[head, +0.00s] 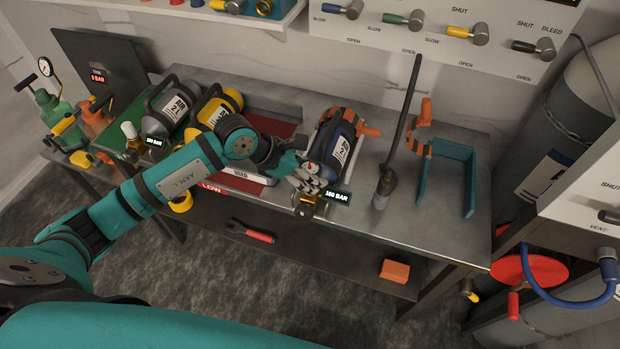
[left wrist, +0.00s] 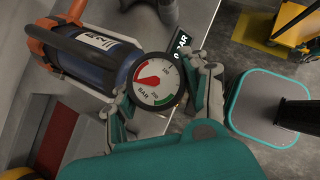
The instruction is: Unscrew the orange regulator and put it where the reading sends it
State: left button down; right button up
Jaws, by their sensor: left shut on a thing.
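A blue cylinder (head: 333,143) with orange fittings lies on the bench, and it shows in the left wrist view (left wrist: 92,68). My left gripper (head: 308,178) is at the cylinder's near end, shut on a regulator with a round gauge. The white dial (left wrist: 156,80) with red and green bands faces the wrist camera, between the fingers (left wrist: 158,88). The regulator's body is mostly hidden, so I cannot tell its colour or whether it is still threaded on. A small display (head: 337,196) beside it reads 160 BAR. My right gripper is not in view.
Grey (head: 168,105) and yellow (head: 218,106) cylinders lie left on the bench. A sign reading LOW (head: 212,188) marks the front edge. A dark upright lever (head: 403,115) and a teal bracket (head: 442,180) stand right. Bench surface is bare at the front right.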

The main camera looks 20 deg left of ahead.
aim_at(315, 167)
pick_arm(q)
jog(key=shift+r+p, duration=1)
jog(key=shift+r, duration=0.85)
jog(key=shift+d, duration=0.1)
